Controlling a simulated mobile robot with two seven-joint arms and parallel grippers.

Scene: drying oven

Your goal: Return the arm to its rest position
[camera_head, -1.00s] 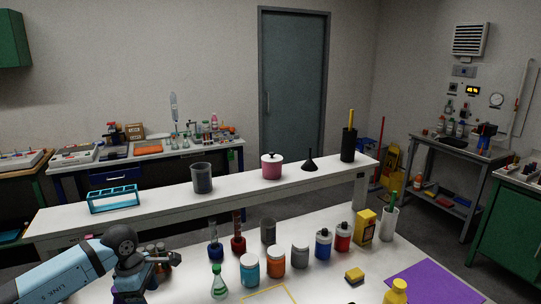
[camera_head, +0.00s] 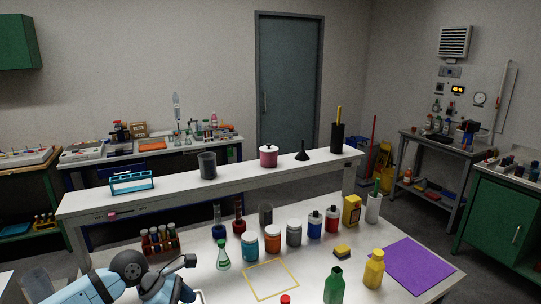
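My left arm comes in at the bottom left of the head view, with a blue link, a dark round joint and a second joint near the bottom edge. A small dark end part, probably my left gripper (camera_head: 190,262), shows above the white table (camera_head: 215,276). Its fingers cannot be made out, and I see nothing clearly held in it. My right gripper is not in view.
A rack of tubes (camera_head: 160,241) stands behind my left arm. Several jars, including a blue one (camera_head: 250,244), line the table. A green bottle (camera_head: 334,285) and yellow bottle (camera_head: 374,268) stand in front. The purple mat (camera_head: 412,265) is bare.

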